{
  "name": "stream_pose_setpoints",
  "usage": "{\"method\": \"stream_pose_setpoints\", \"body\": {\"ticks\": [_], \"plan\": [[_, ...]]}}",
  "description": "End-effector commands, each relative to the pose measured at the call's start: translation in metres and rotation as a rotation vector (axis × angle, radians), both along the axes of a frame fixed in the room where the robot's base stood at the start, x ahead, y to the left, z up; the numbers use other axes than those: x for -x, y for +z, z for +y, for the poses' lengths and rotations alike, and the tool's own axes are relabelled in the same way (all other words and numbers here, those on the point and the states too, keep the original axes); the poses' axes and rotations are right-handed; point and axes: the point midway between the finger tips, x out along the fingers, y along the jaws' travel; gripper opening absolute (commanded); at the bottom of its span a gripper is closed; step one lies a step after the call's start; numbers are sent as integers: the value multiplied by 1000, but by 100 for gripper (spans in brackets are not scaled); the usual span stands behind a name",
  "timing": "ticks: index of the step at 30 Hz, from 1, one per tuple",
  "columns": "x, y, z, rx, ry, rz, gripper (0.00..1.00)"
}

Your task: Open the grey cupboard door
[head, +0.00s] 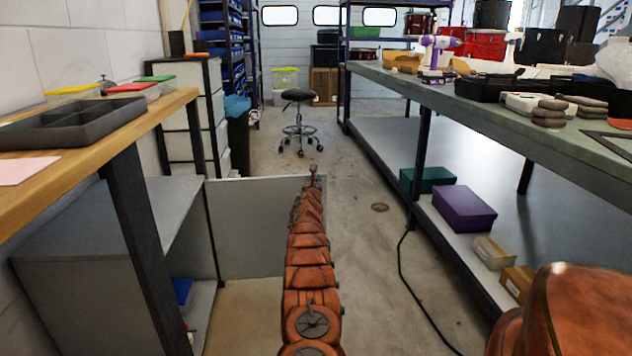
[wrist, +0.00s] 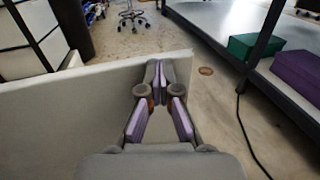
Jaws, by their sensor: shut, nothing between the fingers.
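The grey cupboard door (head: 255,228) stands swung out from the far side of the cupboard (head: 75,235) under the wooden bench at left. In the wrist view the door (wrist: 60,122) runs behind and left of my gripper (wrist: 158,78), whose fingers are together and empty. I cannot tell whether they touch the door. My arm hides part of the door's free edge, and no handle shows.
A blue thing (head: 181,291) lies low in the cupboard. A dark tray (head: 75,122) sits on the wooden bench (head: 120,130). At right, a long workbench (head: 480,118) has a lower shelf with a purple box (head: 464,208).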

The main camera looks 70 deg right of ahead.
Motion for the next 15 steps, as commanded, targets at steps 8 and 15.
{"method": "stream_pose_setpoints", "body": {"ticks": [8,15], "plan": [[2,-3,1,-2,-1,-3,0],[3,-2,8,2,2,-6,0]]}}
